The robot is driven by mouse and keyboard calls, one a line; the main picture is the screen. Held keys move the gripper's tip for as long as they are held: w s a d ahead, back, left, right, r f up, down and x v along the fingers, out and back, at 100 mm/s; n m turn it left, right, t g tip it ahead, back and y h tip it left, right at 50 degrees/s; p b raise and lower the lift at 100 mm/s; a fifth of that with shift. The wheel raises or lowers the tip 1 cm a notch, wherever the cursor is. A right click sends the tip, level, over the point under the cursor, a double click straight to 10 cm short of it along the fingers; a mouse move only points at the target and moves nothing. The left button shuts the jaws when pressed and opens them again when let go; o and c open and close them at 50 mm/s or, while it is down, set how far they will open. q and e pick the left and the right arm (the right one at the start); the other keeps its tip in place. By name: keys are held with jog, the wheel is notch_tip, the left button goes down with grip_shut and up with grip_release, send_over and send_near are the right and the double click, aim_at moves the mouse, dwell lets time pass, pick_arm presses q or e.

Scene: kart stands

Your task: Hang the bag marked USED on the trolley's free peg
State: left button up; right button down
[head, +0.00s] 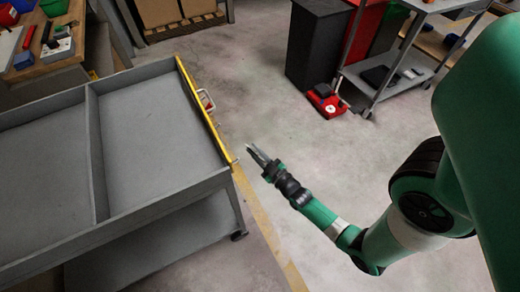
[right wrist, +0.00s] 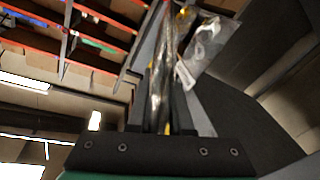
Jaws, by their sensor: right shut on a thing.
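The trolley (head: 150,70) is a grey two-section tray with a yellow edge strip (head: 205,112) on its right side. A small bag with red and white in it (head: 206,101) hangs outside that strip. A small peg (head: 236,161) shows at the strip's near end, with nothing seen on it. My right gripper (head: 257,154) is just right of this peg. In the right wrist view it is shut on a thin, shiny clear bag (right wrist: 160,85), seen nearly edge-on. A clear bag with a white item (right wrist: 207,42) shows beyond. No USED marking is readable. My left gripper is out of view.
A workbench with tools (head: 45,45) stands at the upper left. A dark bin (head: 315,45), a red item on the floor (head: 327,102) and a grey cart (head: 390,80) are at the upper right. The floor between trolley and cart is clear.

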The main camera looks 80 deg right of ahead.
jog(key=w+a+f+p, duration=0.1)
jog(key=w+a+p, duration=0.1)
jog(key=w+a, duration=0.2)
jog(key=shift+w+f+p, duration=0.2)
jog(key=shift+w+p, duration=0.15)
jog(key=shift+w, duration=0.4)
dwell(0.5)
jog(key=c, duration=0.8)
grip_release()
jog(key=shift+o, duration=0.2)
jog(key=shift+s+a, duration=0.1)
jog(key=shift+a, duration=0.05)
